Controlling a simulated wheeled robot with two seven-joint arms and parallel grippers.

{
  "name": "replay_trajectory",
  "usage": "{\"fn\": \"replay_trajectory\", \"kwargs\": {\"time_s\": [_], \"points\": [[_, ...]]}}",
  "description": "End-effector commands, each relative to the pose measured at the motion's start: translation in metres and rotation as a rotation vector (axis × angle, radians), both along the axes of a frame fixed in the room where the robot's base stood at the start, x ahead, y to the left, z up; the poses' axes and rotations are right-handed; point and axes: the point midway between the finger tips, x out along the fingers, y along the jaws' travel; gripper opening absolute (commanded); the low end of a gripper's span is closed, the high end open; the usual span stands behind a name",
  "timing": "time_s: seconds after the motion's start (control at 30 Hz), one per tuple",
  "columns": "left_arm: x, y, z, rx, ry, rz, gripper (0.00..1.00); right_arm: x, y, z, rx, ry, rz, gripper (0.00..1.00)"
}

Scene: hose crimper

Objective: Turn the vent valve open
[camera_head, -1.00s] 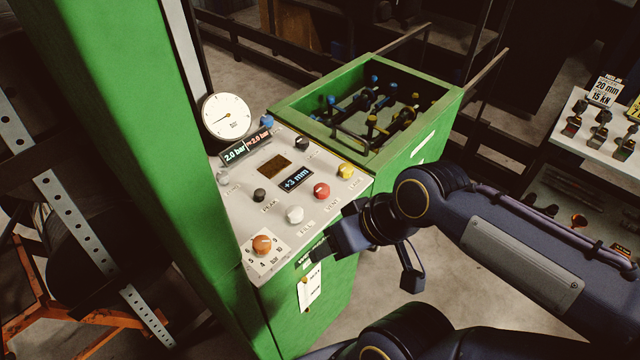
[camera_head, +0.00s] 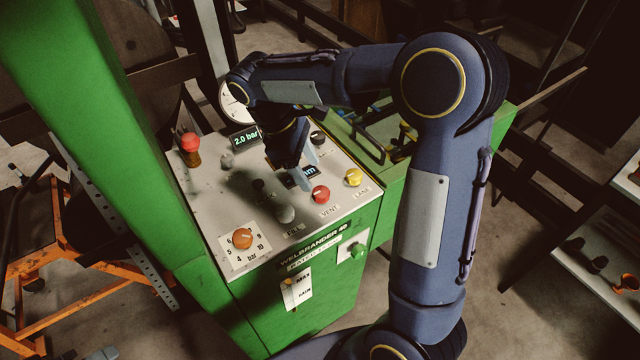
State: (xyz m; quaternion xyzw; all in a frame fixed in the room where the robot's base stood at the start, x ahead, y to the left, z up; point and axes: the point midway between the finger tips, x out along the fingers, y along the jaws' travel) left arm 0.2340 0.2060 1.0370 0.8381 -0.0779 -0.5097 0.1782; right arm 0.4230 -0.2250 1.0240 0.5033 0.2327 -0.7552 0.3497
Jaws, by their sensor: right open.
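The vent valve is a red knob (camera_head: 320,194) on the grey sloped control panel (camera_head: 215,209), with a VENT label just in front of it. My right gripper (camera_head: 292,166) points down over the middle of the panel, up and to the left of the red knob. It is open, and a gap shows between it and the knob. It partly covers the small mm display (camera_head: 309,171). The knob's pointer direction is too small to tell. My left gripper is not in view.
An orange dial (camera_head: 242,238) is at the front left. A red-topped post (camera_head: 190,143) stands left. My right forearm partly hides the gauge (camera_head: 234,108).

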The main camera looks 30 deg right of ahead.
Motion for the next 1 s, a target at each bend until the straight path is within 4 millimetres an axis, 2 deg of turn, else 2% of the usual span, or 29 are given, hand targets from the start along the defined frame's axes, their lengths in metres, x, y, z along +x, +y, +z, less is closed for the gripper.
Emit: {"fn": "replay_trajectory", "kwargs": {"time_s": [0.2,0.33,0.5,0.73,1.0], "points": [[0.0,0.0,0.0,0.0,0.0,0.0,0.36,-0.011,-0.011,-0.034,0.001,0.002,-0.002,0.56],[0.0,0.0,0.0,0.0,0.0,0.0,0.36,-0.014,-0.016,-0.049,0.001,0.002,-0.003,0.56],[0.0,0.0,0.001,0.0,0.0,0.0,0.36,-0.016,-0.018,-0.057,0.001,0.0,-0.003,0.56],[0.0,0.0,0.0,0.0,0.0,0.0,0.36,-0.016,-0.018,-0.058,0.002,-0.001,-0.002,0.56],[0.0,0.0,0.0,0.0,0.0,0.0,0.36,-0.016,-0.018,-0.057,0.003,-0.001,-0.004,0.2]]}}
